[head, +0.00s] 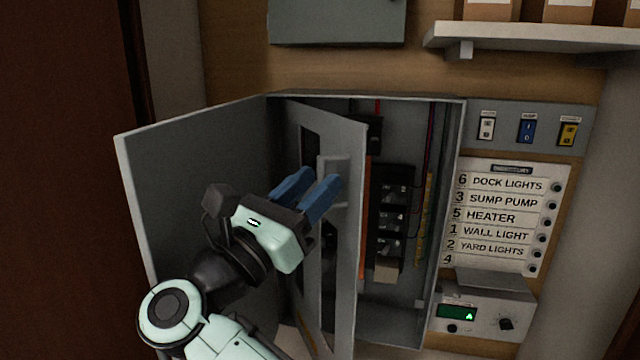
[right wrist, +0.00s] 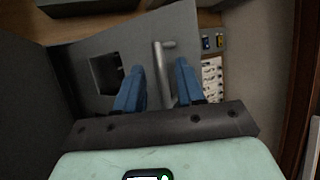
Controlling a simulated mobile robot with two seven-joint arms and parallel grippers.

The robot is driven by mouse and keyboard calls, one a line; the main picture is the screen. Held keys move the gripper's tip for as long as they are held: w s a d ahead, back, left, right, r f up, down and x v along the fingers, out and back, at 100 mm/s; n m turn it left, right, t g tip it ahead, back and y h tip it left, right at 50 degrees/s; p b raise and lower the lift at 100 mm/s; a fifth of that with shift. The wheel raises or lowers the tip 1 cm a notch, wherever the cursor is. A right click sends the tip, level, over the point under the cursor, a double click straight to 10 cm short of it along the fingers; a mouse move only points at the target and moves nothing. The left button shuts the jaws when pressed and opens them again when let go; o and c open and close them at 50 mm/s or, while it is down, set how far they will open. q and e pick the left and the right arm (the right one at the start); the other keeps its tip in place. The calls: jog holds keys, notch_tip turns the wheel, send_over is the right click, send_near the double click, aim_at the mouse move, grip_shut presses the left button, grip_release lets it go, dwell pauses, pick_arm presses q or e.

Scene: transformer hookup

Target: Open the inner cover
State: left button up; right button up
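The grey inner cover (head: 344,255) is swung partly out of the panel box, hinged at its left, with a rectangular cutout. Breakers and wires show past its right edge. Its pale handle (head: 334,165) is on the front face; in the right wrist view the handle (right wrist: 163,62) is an upright bar. My right gripper (head: 318,182) is at the handle, its blue fingers apart. In the right wrist view the fingers of this gripper (right wrist: 159,72) stand on either side of the bar, with no clear grip on it. My left gripper is not in view.
The outer door (head: 190,180) stands wide open at the left. Right of the box are a switch strip (head: 504,128), a label directory (head: 495,215) and a small device with a green display (head: 457,313). A shelf (head: 540,38) juts out above.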

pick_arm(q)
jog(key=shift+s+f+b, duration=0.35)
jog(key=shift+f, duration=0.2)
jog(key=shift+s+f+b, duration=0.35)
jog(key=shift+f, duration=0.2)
pick_arm(e)
jog(key=v, duration=0.5)
jog(key=shift+s+a, duration=0.15)
jog(key=shift+s, duration=0.1)
jog(key=shift+c, duration=0.3)
grip_shut()
jog(key=shift+f, duration=0.1)
